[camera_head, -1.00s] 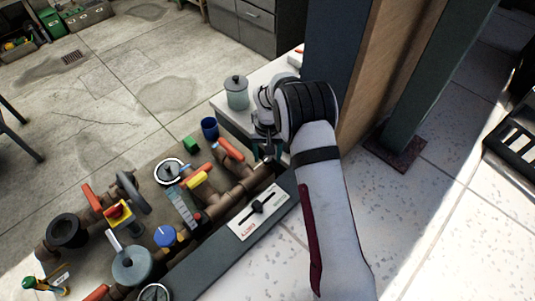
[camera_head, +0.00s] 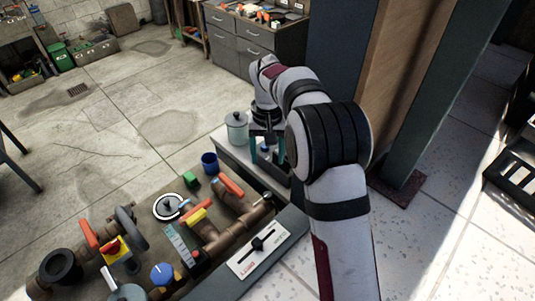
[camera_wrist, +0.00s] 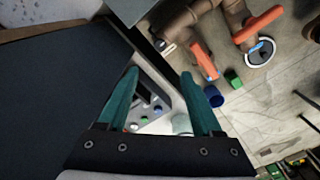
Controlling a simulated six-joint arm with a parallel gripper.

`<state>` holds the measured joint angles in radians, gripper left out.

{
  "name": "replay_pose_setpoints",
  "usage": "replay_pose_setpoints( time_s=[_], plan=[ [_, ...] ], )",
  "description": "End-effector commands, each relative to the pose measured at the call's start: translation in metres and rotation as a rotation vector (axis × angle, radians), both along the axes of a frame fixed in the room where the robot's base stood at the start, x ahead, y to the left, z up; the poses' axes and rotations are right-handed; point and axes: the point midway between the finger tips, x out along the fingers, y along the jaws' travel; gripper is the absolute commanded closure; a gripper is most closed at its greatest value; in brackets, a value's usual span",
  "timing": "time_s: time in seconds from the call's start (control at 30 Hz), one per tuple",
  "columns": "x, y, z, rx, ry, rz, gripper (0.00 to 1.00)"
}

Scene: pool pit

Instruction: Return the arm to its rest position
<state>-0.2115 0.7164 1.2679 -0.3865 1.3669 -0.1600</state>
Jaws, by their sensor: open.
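My arm comes up from the bottom right in the head view, bends at the black joint and folds back toward the pillar. My gripper (camera_head: 267,148) points down beside the white side table, with its teal fingers apart. In the wrist view my gripper (camera_wrist: 160,74) is open, with nothing between the fingertips.
A pipe board with red-handled valves (camera_head: 231,186) fills the lower left. A green cube (camera_head: 190,179), a blue cup (camera_head: 209,162) and a lidded jar (camera_head: 237,128) stand nearby. A dark pillar (camera_head: 340,60) rises close behind my arm. The floor at left is mostly clear.

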Motion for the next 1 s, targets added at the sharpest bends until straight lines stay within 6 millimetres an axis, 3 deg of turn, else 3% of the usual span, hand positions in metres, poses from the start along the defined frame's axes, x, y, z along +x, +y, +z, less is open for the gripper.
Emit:
replay_pose_setpoints(
  time_s=[0.33,0.43,0.47,0.53,0.6,0.7,0.8,0.9,1.0],
  plan=[
    [-0.001,0.0,0.001,0.0,0.0,-0.002,0.33],
    [-0.019,-0.01,0.021,0.01,0.0,-0.034,0.33],
    [-0.031,-0.015,0.032,0.017,0.001,-0.054,0.33],
    [-0.075,-0.031,0.062,0.038,0.006,-0.119,0.33],
    [-0.132,-0.047,0.085,0.063,0.015,-0.196,0.33],
    [-0.218,-0.062,0.095,0.097,0.029,-0.302,0.33],
    [-0.288,-0.068,0.085,0.126,0.041,-0.389,0.33],
    [-0.33,-0.069,0.071,0.144,0.051,-0.444,0.33],
    [-0.347,-0.068,0.063,0.151,0.056,-0.467,0.33]
  ],
)
